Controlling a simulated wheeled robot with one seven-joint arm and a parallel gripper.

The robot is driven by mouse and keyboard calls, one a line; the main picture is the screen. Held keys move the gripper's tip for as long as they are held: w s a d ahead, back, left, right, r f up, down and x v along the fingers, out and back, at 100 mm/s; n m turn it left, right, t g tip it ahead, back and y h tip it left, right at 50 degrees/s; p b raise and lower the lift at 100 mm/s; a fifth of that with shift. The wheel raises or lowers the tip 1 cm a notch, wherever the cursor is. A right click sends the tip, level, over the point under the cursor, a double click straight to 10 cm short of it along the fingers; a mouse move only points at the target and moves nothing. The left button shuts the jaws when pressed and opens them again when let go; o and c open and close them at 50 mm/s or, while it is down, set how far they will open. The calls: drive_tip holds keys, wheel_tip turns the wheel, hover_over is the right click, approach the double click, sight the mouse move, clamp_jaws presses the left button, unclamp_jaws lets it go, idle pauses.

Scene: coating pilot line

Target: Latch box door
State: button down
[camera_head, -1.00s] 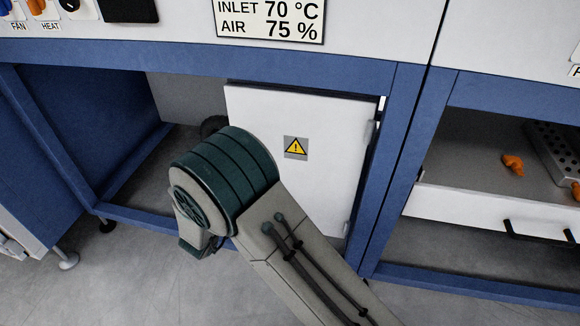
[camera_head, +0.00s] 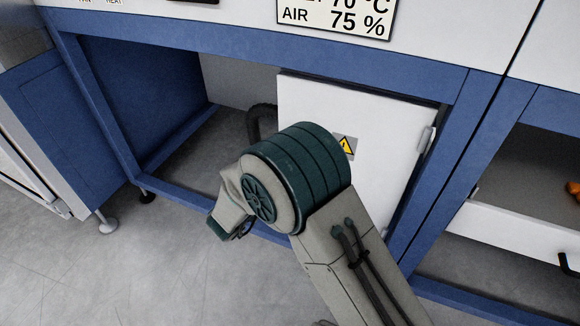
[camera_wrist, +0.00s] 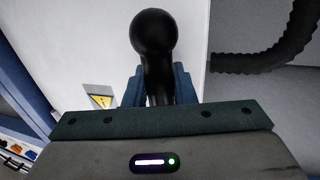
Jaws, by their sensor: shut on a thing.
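The white box door (camera_head: 385,135) with a yellow warning sign (camera_head: 345,146) is in the lower bay of the blue frame, partly hidden by my arm. Its flat white face also fills the upper left of the wrist view (camera_wrist: 95,40). A black handle with a round knob (camera_wrist: 153,32) stands in front of the door there. My gripper (camera_wrist: 160,82) is shut on the handle's stem, with one finger on each side and the knob beyond the fingertips. In the head view my arm hides the handle. I cannot tell whether the door is fully closed.
A black ribbed hose (camera_wrist: 262,48) runs beside the door's free edge; it also shows behind my arm in the head view (camera_head: 258,122). The blue frame post (camera_head: 455,150) stands right of the door. A white drawer (camera_head: 510,232) is farther right. Grey floor at lower left is clear.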

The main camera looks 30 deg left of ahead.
drive_tip(key=c, duration=1.2)
unclamp_jaws()
drive_tip(key=shift+s+a+f, duration=0.1)
drive_tip(key=shift+a+f, duration=0.05)
drive_tip(key=shift+a, duration=0.1)
drive_tip(key=shift+d, duration=0.15)
drive_tip(key=p+v, duration=0.4)
drive_tip(key=v, duration=0.9)
drive_tip(key=shift+s, duration=0.35)
